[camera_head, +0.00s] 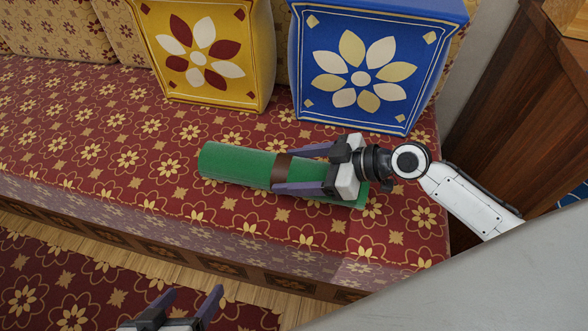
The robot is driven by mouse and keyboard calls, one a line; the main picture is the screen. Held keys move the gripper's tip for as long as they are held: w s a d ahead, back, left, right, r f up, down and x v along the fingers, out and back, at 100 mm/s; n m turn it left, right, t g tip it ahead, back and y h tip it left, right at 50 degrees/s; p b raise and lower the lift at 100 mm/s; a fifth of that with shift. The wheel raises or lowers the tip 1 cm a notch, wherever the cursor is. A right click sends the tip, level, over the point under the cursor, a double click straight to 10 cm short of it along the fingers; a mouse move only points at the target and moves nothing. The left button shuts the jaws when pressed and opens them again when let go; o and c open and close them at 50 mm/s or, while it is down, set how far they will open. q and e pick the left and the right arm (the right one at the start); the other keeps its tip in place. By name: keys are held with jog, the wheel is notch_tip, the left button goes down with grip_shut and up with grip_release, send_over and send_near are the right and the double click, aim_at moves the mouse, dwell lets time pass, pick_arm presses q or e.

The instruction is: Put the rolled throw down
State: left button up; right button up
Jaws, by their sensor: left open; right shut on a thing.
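The rolled throw is a green cylinder (235,164) with a brown band around its middle. It lies lengthwise along the red patterned bench seat (120,150) and looks to rest on it. My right gripper (279,170) is shut on the throw near the brown band, one purple finger on the far side and one on the near side. The gripper hides part of the throw's right half. My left gripper (191,298) is open and empty at the bottom edge, low in front of the bench, away from the throw.
A yellow flower cushion (255,60) and a blue flower cushion (407,22) stand at the back of the seat behind the throw. A wooden cabinet (515,95) stands at the right. A pale grey surface (500,285) fills the lower right. The seat's left part is clear.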

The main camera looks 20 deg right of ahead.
jog(key=shift+r, duration=0.15)
jog(key=o, duration=1.5)
jog(key=shift+f, duration=0.25)
jog(key=shift+o, duration=0.2)
